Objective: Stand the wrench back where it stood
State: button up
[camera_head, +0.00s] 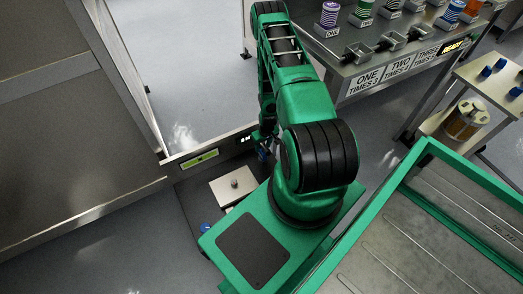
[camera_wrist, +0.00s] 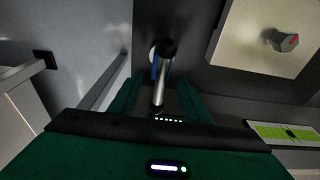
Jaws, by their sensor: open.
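The wrench (camera_wrist: 159,92) shows in the wrist view as a bright metal shaft with a dark, rounded end. It lies in line with the gap between the two green fingers of my gripper (camera_wrist: 158,98). The fingers are apart, one on each side of it, and I see no contact. A blue and white piece shows just behind its dark end. In the head view my gripper (camera_head: 264,150) is small and dark beyond my arm, and I cannot make out the wrench there.
A bench (camera_head: 400,62) with colored cylinders stands at the upper right. A small table (camera_head: 468,82) is at the right.

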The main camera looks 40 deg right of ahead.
jog(key=r, duration=0.4)
jog(key=s+r, duration=0.1)
jog(key=r, duration=0.2)
jog(key=shift+a, duration=0.1)
notch_tip(320, 180, up, 34)
jog(key=r+g+h, duration=0.1)
jog(key=s+a+r+m, duration=0.1)
jog(key=s+a+r, duration=0.2)
jog(key=s+r, duration=0.3)
jog(key=s+a+r+m, duration=0.1)
jog(key=s+a+r, duration=0.3)
jog(key=r, duration=0.5)
jog(key=s+a+r, duration=0.3)
jog(key=s, duration=0.3)
jog(key=s+a+r+m+y, duration=0.1)
jog(key=s+a+r, duration=0.2)
jog(key=s, duration=0.3)
jog(key=shift+s+a+r+g+y, duration=0.3)
jog(key=shift+s+a+r+g, duration=0.1)
jog(key=shift+a, duration=0.15)
